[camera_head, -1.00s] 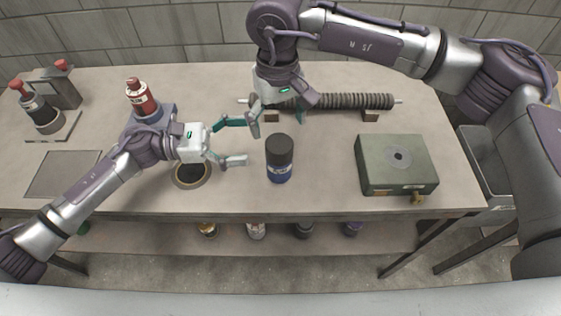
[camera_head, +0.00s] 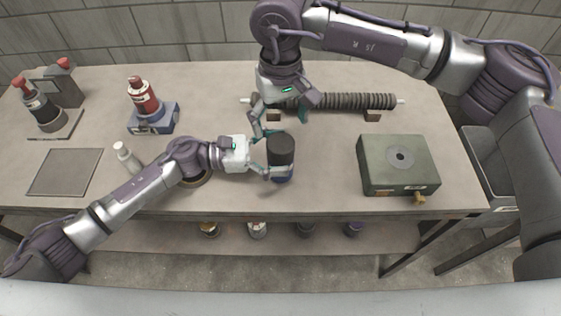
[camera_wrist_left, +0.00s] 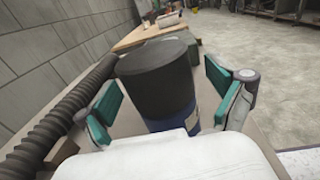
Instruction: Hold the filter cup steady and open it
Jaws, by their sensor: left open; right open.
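The filter cup (camera_head: 281,158), a cylinder with a black lid and a blue lower body, stands upright on the table. In the left wrist view the filter cup (camera_wrist_left: 157,75) sits between the teal fingers of my left gripper (camera_wrist_left: 160,100). My left gripper (camera_head: 268,158) is open around the cup, with a gap visible on its right side in the wrist view. My right gripper (camera_head: 278,122) is open, pointing down just behind and above the cup.
A ribbed dark tube (camera_head: 345,101) lies on supports behind. A green-grey box (camera_head: 398,163) stands to the right. A red bottle (camera_head: 143,97) on a blue stand, a white bottle (camera_head: 127,157) and a grey mat (camera_head: 65,173) are on the left. Several items sit on the lower shelf (camera_head: 280,238).

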